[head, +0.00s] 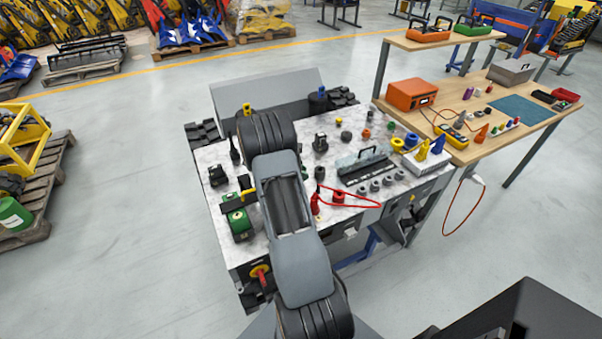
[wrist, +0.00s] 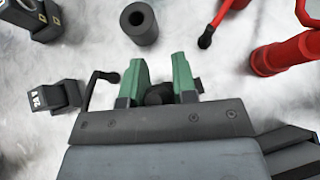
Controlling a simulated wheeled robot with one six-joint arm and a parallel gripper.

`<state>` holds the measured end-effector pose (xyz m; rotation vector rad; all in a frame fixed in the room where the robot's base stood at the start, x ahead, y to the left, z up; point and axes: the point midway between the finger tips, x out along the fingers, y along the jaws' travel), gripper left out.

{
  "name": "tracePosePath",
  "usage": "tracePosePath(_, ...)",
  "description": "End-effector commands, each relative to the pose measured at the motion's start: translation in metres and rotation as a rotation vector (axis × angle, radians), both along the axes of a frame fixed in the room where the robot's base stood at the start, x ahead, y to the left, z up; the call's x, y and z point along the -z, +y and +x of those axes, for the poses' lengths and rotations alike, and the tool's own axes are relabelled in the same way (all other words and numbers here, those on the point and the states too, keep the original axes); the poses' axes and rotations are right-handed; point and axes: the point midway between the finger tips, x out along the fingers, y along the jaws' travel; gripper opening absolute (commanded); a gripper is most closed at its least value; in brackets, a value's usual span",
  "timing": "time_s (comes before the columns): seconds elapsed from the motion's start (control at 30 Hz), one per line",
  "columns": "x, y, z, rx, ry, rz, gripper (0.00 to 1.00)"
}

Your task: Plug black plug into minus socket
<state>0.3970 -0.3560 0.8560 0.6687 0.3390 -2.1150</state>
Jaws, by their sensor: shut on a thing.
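In the wrist view, the two green fingers of my gripper (wrist: 158,80) are closed around a dark round piece, which looks like the black plug (wrist: 157,95). Only its end shows between the fingers; the rest is hidden. A dark hollow cylinder (wrist: 139,23), which could be the minus socket, stands just beyond the fingertips and apart from them; I see no marking on it. A red socket (wrist: 282,54) stands to the right. In the head view, my own arm hides the gripper and the plug. The red socket (head: 338,197) shows right of the arm.
A red plug (head: 315,205) with a looping red cable lies near the red socket. Its tip also shows in the wrist view (wrist: 205,41).

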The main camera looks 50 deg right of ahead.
Motion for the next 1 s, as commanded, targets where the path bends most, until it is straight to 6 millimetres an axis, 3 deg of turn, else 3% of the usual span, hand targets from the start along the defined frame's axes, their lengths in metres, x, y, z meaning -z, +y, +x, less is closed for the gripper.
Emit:
tracePosePath(0.77,0.0070,0.0000,0.0000,0.000,0.000,0.000,0.00)
tracePosePath(0.8,0.0072,0.0000,0.0000,0.000,0.000,0.000,0.27)
tracePosePath(1.0,0.0066,0.0000,-0.0001,0.000,0.000,0.000,0.46)
